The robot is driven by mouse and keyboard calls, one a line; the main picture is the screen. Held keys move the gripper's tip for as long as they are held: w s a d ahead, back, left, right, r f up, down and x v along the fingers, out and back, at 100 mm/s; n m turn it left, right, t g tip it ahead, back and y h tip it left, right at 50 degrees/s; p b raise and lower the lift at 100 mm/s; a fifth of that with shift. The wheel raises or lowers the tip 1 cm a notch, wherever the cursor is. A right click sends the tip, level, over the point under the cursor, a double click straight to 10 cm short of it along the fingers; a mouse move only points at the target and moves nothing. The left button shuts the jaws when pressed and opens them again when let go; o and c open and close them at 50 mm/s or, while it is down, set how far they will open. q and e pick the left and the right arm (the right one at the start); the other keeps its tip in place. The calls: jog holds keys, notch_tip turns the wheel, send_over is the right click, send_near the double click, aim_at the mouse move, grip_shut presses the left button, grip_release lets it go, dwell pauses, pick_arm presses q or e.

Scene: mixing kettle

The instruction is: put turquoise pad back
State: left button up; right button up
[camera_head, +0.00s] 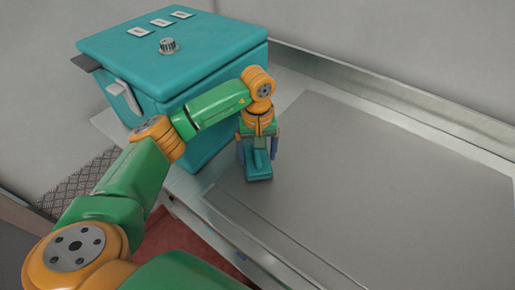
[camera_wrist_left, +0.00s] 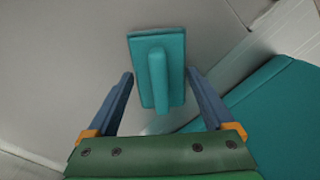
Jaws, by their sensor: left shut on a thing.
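The turquoise pad (camera_head: 258,173) is a small flat block with a raised bar for a handle. In the head view it is at the left edge of the grey counter panel, just right of the turquoise machine. My left gripper (camera_head: 258,156) points down at the pad and is shut on it, one blue finger on each side. The pad also shows in the left wrist view (camera_wrist_left: 174,84), between the fingertips of the gripper (camera_wrist_left: 160,74). I cannot tell whether the pad touches the surface below. My right gripper is not in view.
The turquoise machine (camera_head: 205,45) stands at the back left, with a knob (camera_head: 168,46), white labels on top and a pale lever (camera_head: 118,89) on its side. The grey panel (camera_head: 370,185) is clear to the right. A raised metal ledge (camera_head: 400,110) runs along the wall.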

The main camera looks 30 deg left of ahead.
aim_at(258, 151)
pick_arm(q)
jog(key=shift+a+f, duration=0.1)
jog(key=shift+f, duration=0.1)
jog(key=o, duration=0.9)
jog(key=shift+r, duration=0.3)
notch_tip(258, 151, up, 5)
jog(key=shift+w+r+b, duration=0.1)
jog(key=shift+r+b, duration=0.1)
jog(key=shift+b, duration=0.8)
notch_tip(258, 151, up, 6)
jog(key=shift+r+p, duration=0.2)
jog(key=shift+p, duration=0.4)
